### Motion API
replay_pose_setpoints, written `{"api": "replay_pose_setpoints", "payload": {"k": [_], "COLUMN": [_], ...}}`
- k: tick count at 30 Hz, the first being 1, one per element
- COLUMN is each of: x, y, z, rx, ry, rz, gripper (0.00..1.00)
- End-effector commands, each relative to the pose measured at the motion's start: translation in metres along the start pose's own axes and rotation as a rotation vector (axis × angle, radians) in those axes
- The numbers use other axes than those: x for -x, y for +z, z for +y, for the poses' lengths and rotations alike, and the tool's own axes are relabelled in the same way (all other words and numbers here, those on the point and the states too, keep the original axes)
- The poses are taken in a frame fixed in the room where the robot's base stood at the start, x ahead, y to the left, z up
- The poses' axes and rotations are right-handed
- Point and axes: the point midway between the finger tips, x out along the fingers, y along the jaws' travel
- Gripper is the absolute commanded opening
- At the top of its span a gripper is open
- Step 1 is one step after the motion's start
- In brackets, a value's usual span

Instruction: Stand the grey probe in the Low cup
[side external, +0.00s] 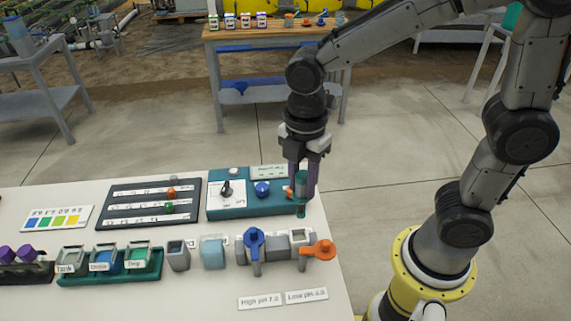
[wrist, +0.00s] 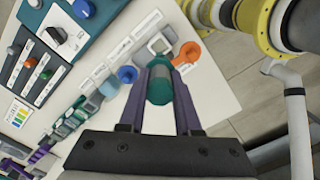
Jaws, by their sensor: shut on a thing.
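In the wrist view the cylinder (wrist: 160,86) lies between the two purple fingers. Labels reading High pH 7.0 (side external: 261,301) and Low pH 4.0 (side external: 306,296) lie near the bench's front edge. Behind them stand a blue-topped item (side external: 254,243), a grey square-mouthed holder (side external: 300,238) and an orange item (side external: 320,250).
A teal panel (side external: 235,205) with knobs stands behind, left of my gripper. A dark slider board (side external: 150,192) is further left. A grey cup (side external: 178,254), a light blue block (side external: 212,252) and a green tray (side external: 153,270) stand in front. The bench front is mostly clear.

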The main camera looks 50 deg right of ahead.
Motion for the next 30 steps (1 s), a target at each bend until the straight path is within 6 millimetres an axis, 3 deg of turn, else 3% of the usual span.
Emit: {"api": "replay_pose_setpoints", "payload": {"k": [6,14,30], "x": [-0.032,-0.046,-0.094], "y": [0.0,-0.001,-0.001], "z": [0.0,0.001,0.001], "rx": [0.0,0.0,0.0], "ry": [-0.002,-0.001,-0.001], "rz": [-0.001,0.0,0.0], "gripper": [0.0,0.0,0.0]}}
